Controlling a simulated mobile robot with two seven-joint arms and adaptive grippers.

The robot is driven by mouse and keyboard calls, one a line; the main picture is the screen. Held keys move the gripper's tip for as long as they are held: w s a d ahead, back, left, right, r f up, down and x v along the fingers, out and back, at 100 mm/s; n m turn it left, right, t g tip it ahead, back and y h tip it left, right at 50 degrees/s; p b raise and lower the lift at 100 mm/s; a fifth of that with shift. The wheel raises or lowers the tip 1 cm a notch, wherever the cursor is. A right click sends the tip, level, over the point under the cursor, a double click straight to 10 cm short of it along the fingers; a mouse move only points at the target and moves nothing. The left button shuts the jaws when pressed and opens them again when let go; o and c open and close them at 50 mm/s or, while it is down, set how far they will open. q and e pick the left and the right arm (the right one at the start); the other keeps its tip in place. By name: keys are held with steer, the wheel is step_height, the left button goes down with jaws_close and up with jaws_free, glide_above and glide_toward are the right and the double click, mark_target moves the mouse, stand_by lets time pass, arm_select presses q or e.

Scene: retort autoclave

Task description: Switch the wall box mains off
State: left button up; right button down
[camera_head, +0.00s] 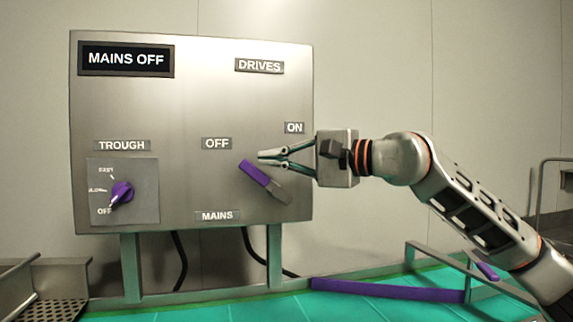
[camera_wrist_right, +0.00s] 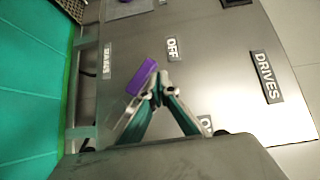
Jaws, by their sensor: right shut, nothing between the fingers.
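The grey wall box (camera_head: 190,185) carries a black display (camera_head: 125,59) that reads MAINS OFF. Its mains lever has a purple handle (camera_head: 254,172) tilted up and left, toward the OFF label (camera_head: 216,143); its grey end lies at the lower right. The ON label (camera_head: 294,128) is at the upper right of the lever. My right gripper (camera_head: 262,157) is shut and empty, its tips just right of the handle's upper end. In the right wrist view the purple handle (camera_wrist_right: 141,77) is beside the shut fingertips; whether they touch it I cannot tell. My left gripper is out of view.
A purple trough knob (camera_head: 122,192) points to OFF at the box's lower left. Below the box are a green surface (camera_head: 220,310), a purple bar (camera_head: 385,290) and metal rails. Plain wall surrounds the box.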

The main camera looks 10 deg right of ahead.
steer(key=v, duration=1)
steer(key=shift+s+d, duration=0.3)
